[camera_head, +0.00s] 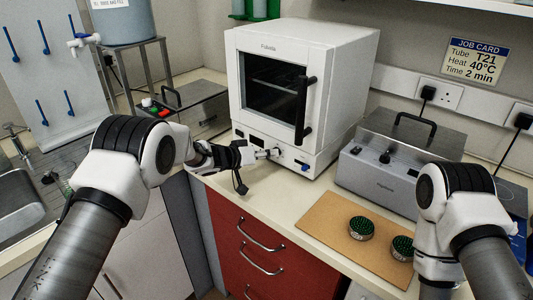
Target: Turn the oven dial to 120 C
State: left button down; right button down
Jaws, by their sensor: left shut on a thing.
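The white oven (330,60) stands on the bench at the centre, with its dark-windowed door shut. Its control strip runs along the lower front, with a small dark display (257,138) above my left gripper. My left gripper (268,154) reaches in from the left and is shut at this strip, on what appears to be the oven dial. The fingers hide most of the dial, and its setting cannot be read. My right arm (455,190) shows at the right, but its gripper is not in view.
A blue knob (304,168) sits right of the gripper. A grey water bath (400,165) stands right of the oven. A brown mat (330,222) holds two green-topped round items. A metal box (190,105) stands left. The wall job card (473,61) reads T21, 40°C, 2 min.

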pick_arm(q)
jog(key=shift+d+r+m+y, duration=0.1)
jog(key=shift+m+y, duration=0.4)
jog(key=shift+m, duration=0.2)
jog(key=c, duration=0.9)
grip_release()
jog(key=shift+o, duration=0.2)
jog(key=v, duration=1.2)
jog(key=shift+s+d, duration=0.1)
